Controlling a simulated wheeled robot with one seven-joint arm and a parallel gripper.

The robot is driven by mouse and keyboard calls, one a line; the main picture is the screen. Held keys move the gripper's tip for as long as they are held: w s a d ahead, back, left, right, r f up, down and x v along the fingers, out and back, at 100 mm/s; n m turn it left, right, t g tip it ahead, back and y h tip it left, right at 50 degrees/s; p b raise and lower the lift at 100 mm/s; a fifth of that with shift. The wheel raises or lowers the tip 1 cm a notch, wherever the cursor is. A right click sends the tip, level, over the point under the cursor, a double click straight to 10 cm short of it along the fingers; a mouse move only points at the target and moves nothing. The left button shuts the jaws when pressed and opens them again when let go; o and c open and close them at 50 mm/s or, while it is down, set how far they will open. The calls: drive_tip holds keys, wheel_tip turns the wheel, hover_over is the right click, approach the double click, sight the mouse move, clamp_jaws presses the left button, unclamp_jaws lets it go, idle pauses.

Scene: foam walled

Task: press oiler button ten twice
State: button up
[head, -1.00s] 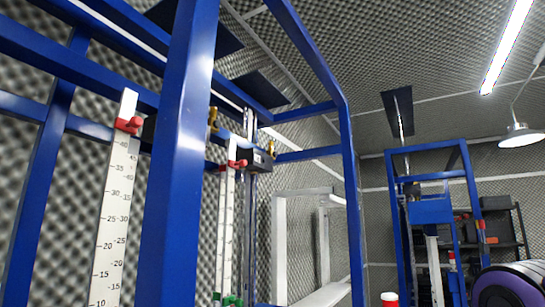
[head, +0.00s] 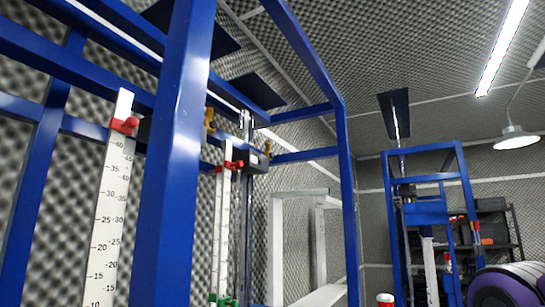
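No oiler and no numbered button can be made out in the head view. My gripper is not in this view, so its state and place cannot be seen. The nearest equipment is a blue metal frame (head: 172,170) holding white numbered scales, one at the left (head: 107,215) and one further right (head: 222,230). Each scale has a red clamp near its top, the left one (head: 125,125) and the right one (head: 233,165).
A second blue frame (head: 388,210) stands further back at right, before dark shelves (head: 495,235). A large dark and purple rounded object (head: 505,288) is at the lower right. The floor is not visible.

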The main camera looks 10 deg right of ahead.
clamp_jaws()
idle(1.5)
